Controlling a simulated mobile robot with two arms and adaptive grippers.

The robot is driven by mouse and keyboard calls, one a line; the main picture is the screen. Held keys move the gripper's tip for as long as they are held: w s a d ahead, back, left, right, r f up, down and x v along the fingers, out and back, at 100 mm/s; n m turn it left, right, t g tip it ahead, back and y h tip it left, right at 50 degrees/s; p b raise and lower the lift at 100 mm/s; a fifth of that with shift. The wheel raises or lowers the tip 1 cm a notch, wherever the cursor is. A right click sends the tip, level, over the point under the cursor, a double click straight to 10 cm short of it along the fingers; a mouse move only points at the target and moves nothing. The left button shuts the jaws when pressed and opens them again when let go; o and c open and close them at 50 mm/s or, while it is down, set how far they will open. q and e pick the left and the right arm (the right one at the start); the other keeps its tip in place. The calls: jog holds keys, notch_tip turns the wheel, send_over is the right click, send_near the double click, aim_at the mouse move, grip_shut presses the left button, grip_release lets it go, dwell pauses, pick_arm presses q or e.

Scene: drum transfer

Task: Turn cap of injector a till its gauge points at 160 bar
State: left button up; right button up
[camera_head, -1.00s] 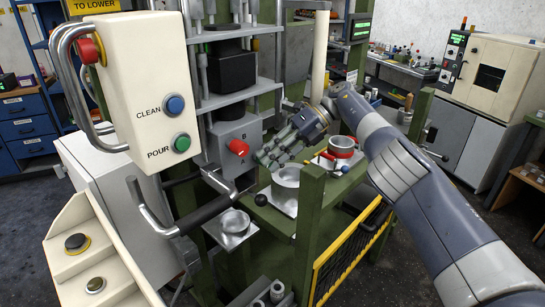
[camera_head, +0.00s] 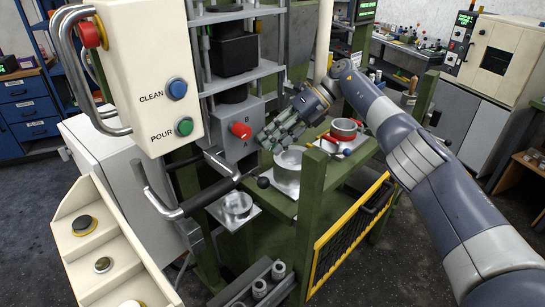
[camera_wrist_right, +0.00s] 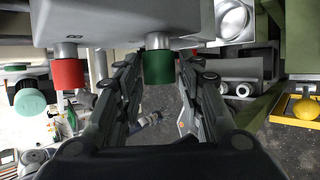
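A grey box (camera_head: 232,143) marked B and A stands on the machine in the head view, with a red cap (camera_head: 240,130) on its front. In the right wrist view, a green cap (camera_wrist_right: 158,62) and a red cap (camera_wrist_right: 68,72) stick out from a grey body. My right gripper (camera_wrist_right: 160,68) is open, with its fingers on either side of the green cap. In the head view my right gripper (camera_head: 273,140) is just right of the box. I cannot read a letter beside the green cap. No gauge dial is readable. My left gripper is not in view.
A cream panel (camera_head: 140,75) with CLEAN and POUR buttons is at the left. A silver pot (camera_head: 288,165) stands below my right gripper. A green post (camera_head: 312,215) and a bar with a black grip (camera_head: 208,196) are close by.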

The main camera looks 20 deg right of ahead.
jog(key=shift+a+r+h+p, duration=0.1)
jog(key=shift+r+h+p, duration=0.05)
jog(key=shift+h+p, duration=0.4)
jog(key=shift+s+a+n+t+h, duration=0.1)
jog(key=shift+n+t+h, duration=0.25)
jog(key=shift+h, duration=0.3)
jog(key=t+h+b, duration=0.1)
jog(key=h, duration=0.1)
jog(key=a+n+t+h+b, duration=0.1)
jog(key=h+b, duration=0.1)
jog(key=h, duration=0.1)
jog(key=shift+s+t, duration=0.2)
jog(key=shift+t, duration=0.15)
jog(key=shift+s+a+n+t+h+b, duration=0.15)
jog(key=shift+t+h+b, duration=0.1)
jog(key=shift+h, duration=0.25)
jog(key=shift+w+n+t+h+b, duration=0.1)
jog(key=shift+t+h+b, duration=0.15)
jog(key=shift+h, duration=0.25)
jog(key=shift+s+a+r+n+t+h, duration=0.15)
jog(key=shift+n+t+h, duration=0.25)
jog(key=shift+h, duration=0.5)
jog(key=s+a+r+b, duration=0.1)
jog(key=s+r+b, duration=0.1)
jog(key=s, duration=0.5)
jog(key=s+a+r+b, duration=0.2)
jog(key=s+b, duration=0.2)
jog(key=s, duration=0.3)
jog(key=shift+a+b, duration=0.3)
jog(key=shift+b, duration=0.1)
